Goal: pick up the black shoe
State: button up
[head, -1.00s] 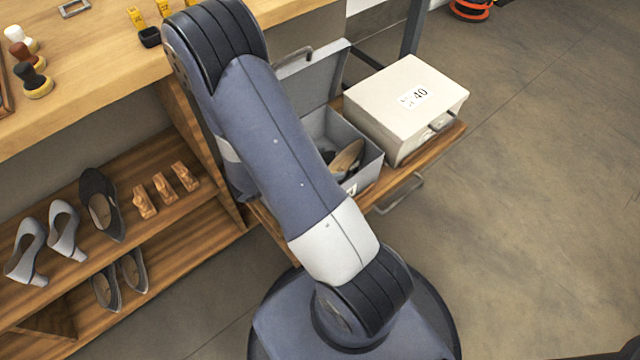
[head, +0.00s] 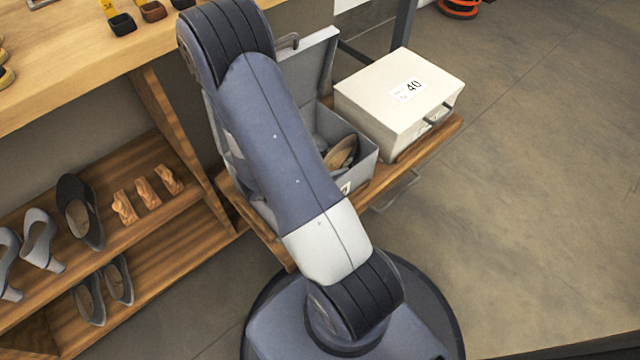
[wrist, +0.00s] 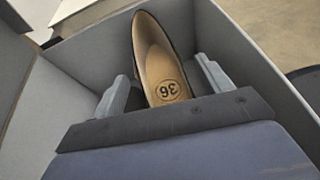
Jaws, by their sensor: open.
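A shoe with a tan insole marked 36 and a thin dark edge (wrist: 157,62) lies in an open grey box (wrist: 255,62). It also shows in the head view (head: 341,152), partly hidden by my arm, inside the grey box (head: 366,168). My gripper (wrist: 163,80) is open, with one finger on each side of the shoe's near part. I cannot tell whether the fingers touch it. The head view hides my gripper behind the arm. Another dark shoe (head: 72,203) lies on the upper shelf at left.
A closed cream box marked 40 (head: 385,112) stands right of the grey box on a wooden board (head: 440,137). Grey heels (head: 40,240), wooden pieces (head: 148,193) and dark flats (head: 90,299) fill the shelves. A worktop (head: 70,75) is above.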

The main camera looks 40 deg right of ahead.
jog(key=shift+d+f, duration=0.25)
jog(key=shift+d, duration=0.4)
